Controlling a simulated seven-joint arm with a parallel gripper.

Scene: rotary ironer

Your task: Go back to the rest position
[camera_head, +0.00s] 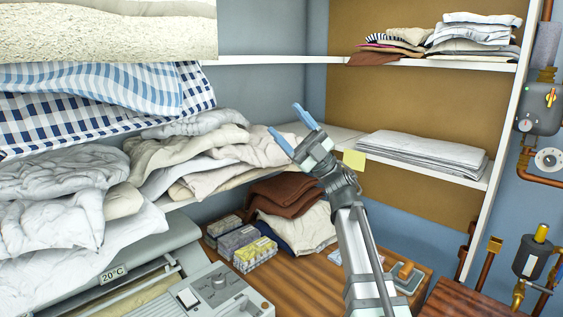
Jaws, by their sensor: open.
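My gripper (291,129) is in the middle of the view, at the top of my raised arm. Its two blue fingers are spread apart with nothing between them. It is in front of the shelf corner, to the right of a pile of beige and white linens (215,155) and to the left of a stack of folded white sheets (425,155). I cannot tell how far it is from the shelf edge.
The ironer (220,290) with its control panel is at the lower left. Boxes (243,247) and folded cloths (300,222) lie on the wooden surface (300,290). Pipes and valves (535,255) line the right wall. A yellow note (354,160) is by the shelf.

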